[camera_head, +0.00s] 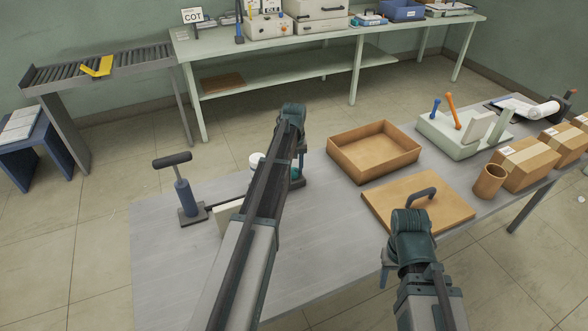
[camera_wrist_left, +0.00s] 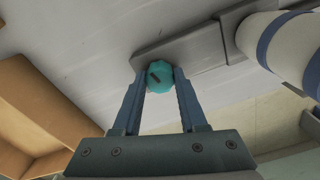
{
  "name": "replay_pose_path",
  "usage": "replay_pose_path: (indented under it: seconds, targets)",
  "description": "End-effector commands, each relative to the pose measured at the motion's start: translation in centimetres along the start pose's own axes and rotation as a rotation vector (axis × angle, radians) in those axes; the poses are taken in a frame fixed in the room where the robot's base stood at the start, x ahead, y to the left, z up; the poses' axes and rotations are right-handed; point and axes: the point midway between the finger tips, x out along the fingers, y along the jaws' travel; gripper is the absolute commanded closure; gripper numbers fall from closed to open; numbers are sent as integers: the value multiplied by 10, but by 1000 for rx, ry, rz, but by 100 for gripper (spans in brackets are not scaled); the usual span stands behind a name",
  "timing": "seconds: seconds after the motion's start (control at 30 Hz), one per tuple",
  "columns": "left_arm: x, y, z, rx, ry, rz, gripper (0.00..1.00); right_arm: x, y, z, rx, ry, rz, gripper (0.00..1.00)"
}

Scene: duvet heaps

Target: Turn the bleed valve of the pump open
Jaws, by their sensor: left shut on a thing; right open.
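The pump (camera_head: 186,197) is a blue cylinder with a black T-handle at the left of the grey table; a dark bar runs from it towards the middle. The bleed valve shows as a round teal knob (camera_wrist_left: 161,84) with a dark mark, at the end of a grey flat bar in the left wrist view. My left gripper (camera_wrist_left: 160,78) is shut on this knob, one blue finger on each side. In the head view my left arm hides most of this spot; a bit of teal (camera_head: 296,173) shows. My right gripper (camera_head: 388,268) is open, its fingertips mostly hidden.
A white cylinder with blue bands (camera_wrist_left: 284,45) stands close to the knob. An open brown box (camera_head: 345,158) and a wooden board (camera_head: 452,210) with a dark handle lie to the right. A pale block with levers (camera_head: 450,143) and cartons (camera_head: 525,160) are further right. The front left tabletop is clear.

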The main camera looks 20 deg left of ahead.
Motion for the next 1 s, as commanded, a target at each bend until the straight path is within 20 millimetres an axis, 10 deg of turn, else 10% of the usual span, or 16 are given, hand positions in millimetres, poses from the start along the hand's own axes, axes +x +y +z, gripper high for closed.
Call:
replay_pose_path:
  seconds: [1.0]
  targets:
    - [0, 0, 0, 897, 0, 0, 100, 0, 0, 0, 0, 0, 0, 50]
